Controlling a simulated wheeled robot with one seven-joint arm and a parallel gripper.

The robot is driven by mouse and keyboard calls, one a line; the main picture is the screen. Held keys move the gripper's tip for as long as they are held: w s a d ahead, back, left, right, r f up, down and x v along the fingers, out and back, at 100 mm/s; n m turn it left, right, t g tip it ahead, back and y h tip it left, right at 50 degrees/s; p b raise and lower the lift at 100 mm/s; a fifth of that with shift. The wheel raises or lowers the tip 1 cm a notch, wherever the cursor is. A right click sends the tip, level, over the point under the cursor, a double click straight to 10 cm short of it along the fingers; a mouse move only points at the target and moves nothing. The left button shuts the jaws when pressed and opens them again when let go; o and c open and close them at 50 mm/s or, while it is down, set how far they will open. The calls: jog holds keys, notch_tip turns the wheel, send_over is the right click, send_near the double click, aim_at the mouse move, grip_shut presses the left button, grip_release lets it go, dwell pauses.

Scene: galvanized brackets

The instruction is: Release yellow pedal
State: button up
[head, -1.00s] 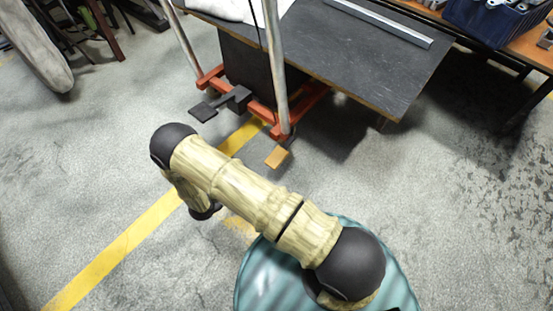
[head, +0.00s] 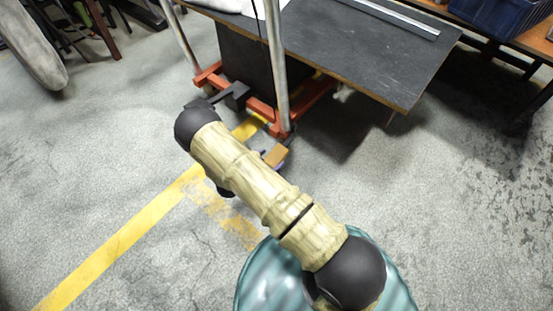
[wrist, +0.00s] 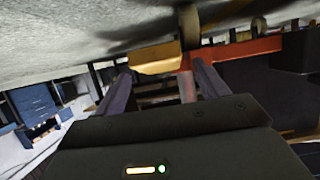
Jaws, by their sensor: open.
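The yellow pedal (head: 275,154) sticks out low at the front of the cart's orange-red base frame (head: 262,109), near the right metal post. In the wrist view, where the floor appears at the top, the pedal (wrist: 157,59) sits just ahead of and between the fingertips. My gripper (wrist: 161,70) is open, with its two dark fingers spread on either side of the pedal. I cannot tell whether either finger touches it. In the head view my arm hides most of the gripper; only a bit shows beside the pedal.
A black pedal arm (head: 232,93) is on the same frame, left of the yellow pedal. Metal posts (head: 277,70) and a dark tabletop (head: 370,50) stand above. A blue bin (head: 500,18) is at the upper right. Grey floor (head: 440,230) is clear on the right.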

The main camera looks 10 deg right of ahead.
aim_at(275, 156)
jog(key=b+x, duration=0.2)
jog(key=x, duration=0.2)
jog(key=shift+w+d+f, duration=0.1)
jog(key=shift+w+d, duration=0.1)
